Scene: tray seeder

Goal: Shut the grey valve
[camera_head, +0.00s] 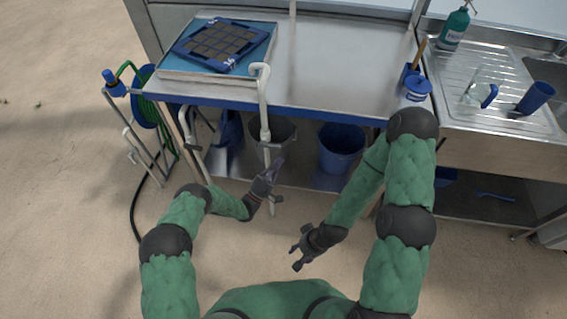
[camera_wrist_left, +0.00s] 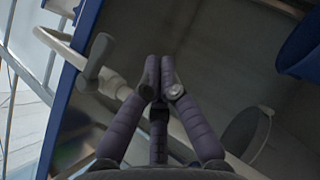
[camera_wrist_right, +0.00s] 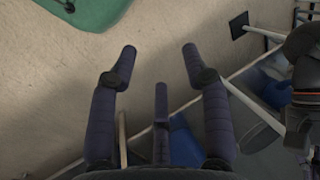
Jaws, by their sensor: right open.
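In the left wrist view a grey valve lever (camera_wrist_left: 98,58) stands on a pale pipe (camera_wrist_left: 62,44) to the left of my fingers. In the head view a pale pipe (camera_head: 263,100) comes down past the bench's front edge, and I cannot clearly make out the grey lever there. My left gripper (camera_head: 277,166) is beside this pipe, below the bench edge. Its fingers are together, with nothing visible between them, and apart from the lever. My right gripper (camera_head: 296,254) is open and empty, low in front of the bench; its spread fingers also show in the right wrist view (camera_wrist_right: 160,52).
A steel bench (camera_head: 330,65) carries a seed tray (camera_head: 268,38) at the left and a blue pot (camera_head: 417,86) at the right. A hose stand (camera_head: 112,88) is at the left, a sink unit (camera_head: 480,125) at the right. The front floor is clear.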

